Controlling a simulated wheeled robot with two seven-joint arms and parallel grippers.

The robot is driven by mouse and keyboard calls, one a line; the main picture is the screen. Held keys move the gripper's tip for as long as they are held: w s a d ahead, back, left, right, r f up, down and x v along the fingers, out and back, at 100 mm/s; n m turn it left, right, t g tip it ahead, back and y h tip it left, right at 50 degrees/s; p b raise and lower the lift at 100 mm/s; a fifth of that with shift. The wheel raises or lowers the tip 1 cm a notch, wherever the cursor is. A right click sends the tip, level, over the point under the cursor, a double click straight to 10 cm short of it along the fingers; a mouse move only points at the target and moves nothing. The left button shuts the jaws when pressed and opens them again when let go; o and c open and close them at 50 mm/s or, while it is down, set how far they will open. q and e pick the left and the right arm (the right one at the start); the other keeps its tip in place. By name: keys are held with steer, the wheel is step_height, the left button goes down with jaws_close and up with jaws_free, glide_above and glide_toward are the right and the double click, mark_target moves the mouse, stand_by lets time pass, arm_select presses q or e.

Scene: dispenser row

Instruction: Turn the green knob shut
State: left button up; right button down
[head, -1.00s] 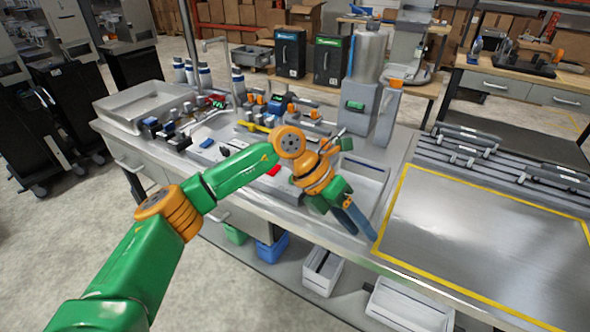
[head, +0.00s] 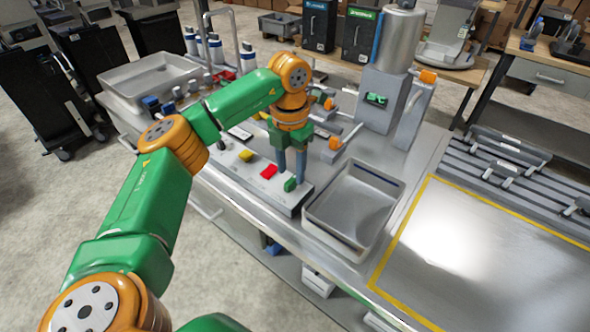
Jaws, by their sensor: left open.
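A row of small coloured knobs sits on a flat panel along the front of the counter. The green knob (head: 290,184) is at the right end of the row. My left gripper (head: 291,174) points down over this end of the panel with its two fingers apart. The fingertips show just behind and on either side of the green knob; I cannot tell whether they touch it or how high they are above the panel. Nothing is seen between the fingers. My right gripper is not in view.
A red knob (head: 268,171) and a yellow knob (head: 246,155) sit to the left of the green one. A metal tray (head: 345,238) lies close to the right. Taps with orange handles (head: 335,143) and a tall metal dispenser (head: 399,40) stand behind.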

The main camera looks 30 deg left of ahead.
mark_target(291, 180)
arm_select(q)
steer(key=shift+s+f, duration=0.2)
steer(key=shift+f, duration=0.95)
steer(key=shift+w+f, duration=0.25)
steer(key=shift+f, duration=0.1)
steer(key=shift+w+f, duration=0.1)
steer(key=shift+w, duration=0.1)
steer(key=shift+s, duration=0.2)
jaws_close()
